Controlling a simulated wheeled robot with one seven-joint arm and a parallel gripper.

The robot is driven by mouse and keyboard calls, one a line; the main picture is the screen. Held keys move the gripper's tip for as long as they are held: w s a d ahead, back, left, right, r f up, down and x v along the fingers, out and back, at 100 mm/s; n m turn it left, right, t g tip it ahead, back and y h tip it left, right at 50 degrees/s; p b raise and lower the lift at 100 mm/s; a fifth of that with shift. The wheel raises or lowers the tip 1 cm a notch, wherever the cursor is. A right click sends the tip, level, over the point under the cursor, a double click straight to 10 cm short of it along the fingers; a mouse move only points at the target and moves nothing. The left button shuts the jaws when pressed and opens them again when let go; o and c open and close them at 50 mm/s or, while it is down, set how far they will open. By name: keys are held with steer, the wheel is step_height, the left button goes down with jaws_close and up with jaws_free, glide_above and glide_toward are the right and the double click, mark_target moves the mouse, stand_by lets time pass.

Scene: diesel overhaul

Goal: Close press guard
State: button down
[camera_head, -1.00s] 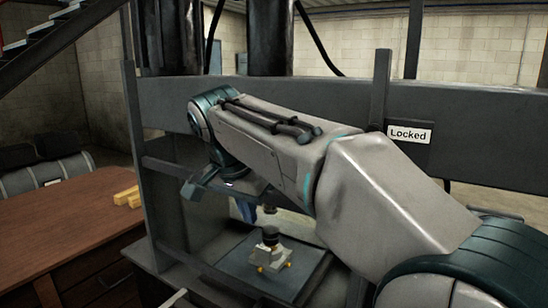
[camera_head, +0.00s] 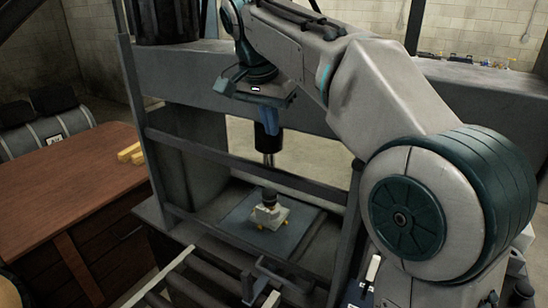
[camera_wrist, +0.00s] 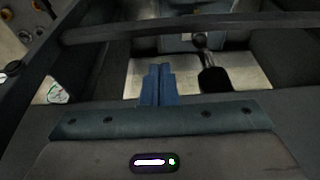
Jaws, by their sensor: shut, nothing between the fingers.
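The press guard looks like the dark barred frame (camera_head: 250,168) across the front of the press, with upright posts and a middle crossbar. I cannot tell how far it is closed. My gripper (camera_head: 277,122) is shut and empty, pointing down near the press ram (camera_head: 268,150), above the crossbar in the picture. Contact with the frame cannot be made out. In the wrist view the blue fingers (camera_wrist: 157,75) are together, and a dark bar (camera_wrist: 200,27) runs across beyond them.
A small pale part with a dark top (camera_head: 268,210) stands on the press bed plate (camera_head: 238,215). A roller track (camera_head: 195,280) and a dark bracket (camera_head: 262,280) lie in front. A wooden desk (camera_head: 65,195) with yellow blocks stands left.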

mark_target(273, 173)
steer(key=x, duration=0.5)
steer(key=s+x, duration=0.1)
steer(key=x, duration=0.2)
steer(key=shift+w+a+f, duration=0.15)
steer(key=shift+a+f, duration=0.05)
steer(key=shift+f, duration=0.2)
step_height(273, 173, down, 5)
steer(key=b, duration=0.3)
steer(key=shift+r, duration=0.15)
steer(key=shift+f, duration=0.25)
